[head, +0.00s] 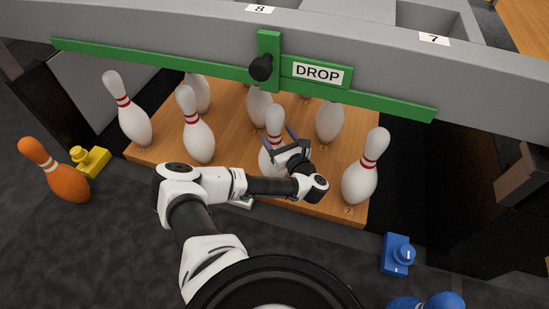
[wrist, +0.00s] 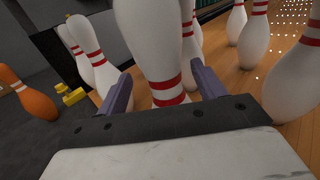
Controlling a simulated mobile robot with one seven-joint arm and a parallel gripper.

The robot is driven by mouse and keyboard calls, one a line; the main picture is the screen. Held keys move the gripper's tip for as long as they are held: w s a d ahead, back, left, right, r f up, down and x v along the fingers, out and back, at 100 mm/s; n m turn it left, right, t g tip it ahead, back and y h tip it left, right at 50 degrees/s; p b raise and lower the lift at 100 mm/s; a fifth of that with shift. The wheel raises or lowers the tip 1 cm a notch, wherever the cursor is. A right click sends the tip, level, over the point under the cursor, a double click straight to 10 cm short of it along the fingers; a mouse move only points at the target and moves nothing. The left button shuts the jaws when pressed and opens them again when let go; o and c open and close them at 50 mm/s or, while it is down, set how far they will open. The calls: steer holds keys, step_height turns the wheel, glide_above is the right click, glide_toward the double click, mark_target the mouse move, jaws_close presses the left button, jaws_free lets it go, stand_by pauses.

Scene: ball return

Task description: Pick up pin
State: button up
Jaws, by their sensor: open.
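Several white pins with red neck stripes stand upright on the wooden deck (head: 147,150). My gripper (head: 283,137) is open at the front middle pin (head: 273,113). In the wrist view that pin (wrist: 149,35) rises between the two purple-grey fingers of my gripper (wrist: 163,90), with its red stripes near finger level. I cannot tell whether the fingers touch it. In the head view my gripper hides part of the middle pin's body.
A green bar with a DROP sign (head: 318,73) spans above the pins. A white pin (head: 365,170) stands close on the right and another (head: 198,132) on the left. A yellow block (head: 90,160) and a blue block (head: 397,254) lie on the floor (head: 60,250).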

steer(key=x, duration=0.3)
steer(key=shift+w+b, duration=0.15)
steer(key=shift+b, duration=0.2)
steer(key=shift+d, duration=0.1)
steer(key=shift+c, duration=0.3)
steer(key=c, duration=1.4)
steer(key=shift+r, duration=0.15)
jaws_close()
